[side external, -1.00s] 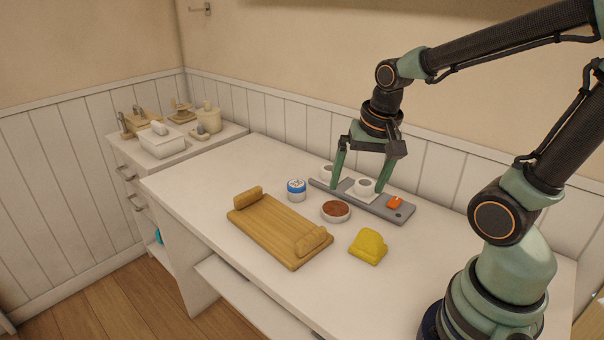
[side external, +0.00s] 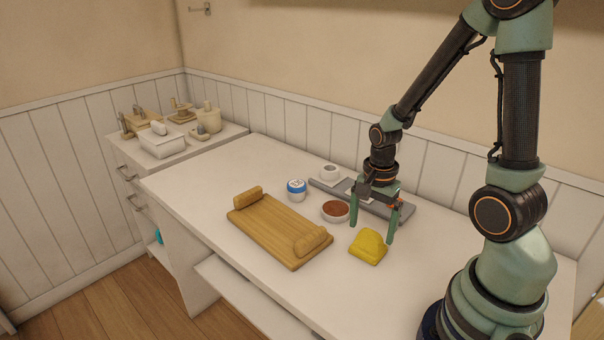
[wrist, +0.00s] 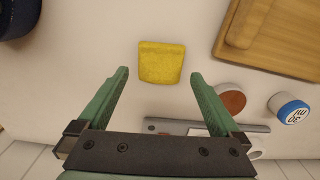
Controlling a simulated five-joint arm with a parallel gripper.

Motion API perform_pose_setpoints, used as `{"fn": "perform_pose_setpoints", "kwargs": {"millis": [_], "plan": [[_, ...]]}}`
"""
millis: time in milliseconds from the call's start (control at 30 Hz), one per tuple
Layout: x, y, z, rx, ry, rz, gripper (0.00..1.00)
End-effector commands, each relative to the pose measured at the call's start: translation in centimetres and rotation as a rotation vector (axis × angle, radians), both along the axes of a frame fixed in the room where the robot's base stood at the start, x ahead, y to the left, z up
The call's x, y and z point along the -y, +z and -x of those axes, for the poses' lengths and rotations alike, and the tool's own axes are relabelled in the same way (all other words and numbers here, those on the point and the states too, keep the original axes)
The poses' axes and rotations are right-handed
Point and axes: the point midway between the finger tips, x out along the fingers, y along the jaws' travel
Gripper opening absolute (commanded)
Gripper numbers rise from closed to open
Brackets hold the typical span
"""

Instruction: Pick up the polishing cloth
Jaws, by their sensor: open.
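The yellow polishing cloth (side external: 368,247) lies folded on the white tabletop, to the right of the wooden rack in the side view. In the wrist view the cloth (wrist: 161,62) is just ahead of the fingertips, roughly centred between their lines. My gripper (side external: 371,232) is open, pointing down, with its fingers behind and above the cloth. In the wrist view my gripper (wrist: 158,74) has nothing between its fingers. I cannot tell exactly how high the tips are.
A wooden rack (side external: 275,228), a blue-lidded jar (side external: 296,190) and a dish with brown contents (side external: 335,212) stand to the left. A grey tray (side external: 404,213) lies behind my gripper. The tabletop in front of the cloth is clear.

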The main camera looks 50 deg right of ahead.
Motion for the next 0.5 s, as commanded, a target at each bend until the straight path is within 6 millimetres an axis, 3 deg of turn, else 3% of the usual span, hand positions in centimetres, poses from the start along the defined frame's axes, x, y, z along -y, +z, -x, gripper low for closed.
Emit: {"fn": "perform_pose_setpoints", "kwargs": {"millis": [167, 500], "plan": [[0.1, -0.8, 0.0, -0.002, 0.000, -0.001, 1.00], [0.4, -4.5, -0.1, -0.004, 0.001, -0.002, 1.00]]}}
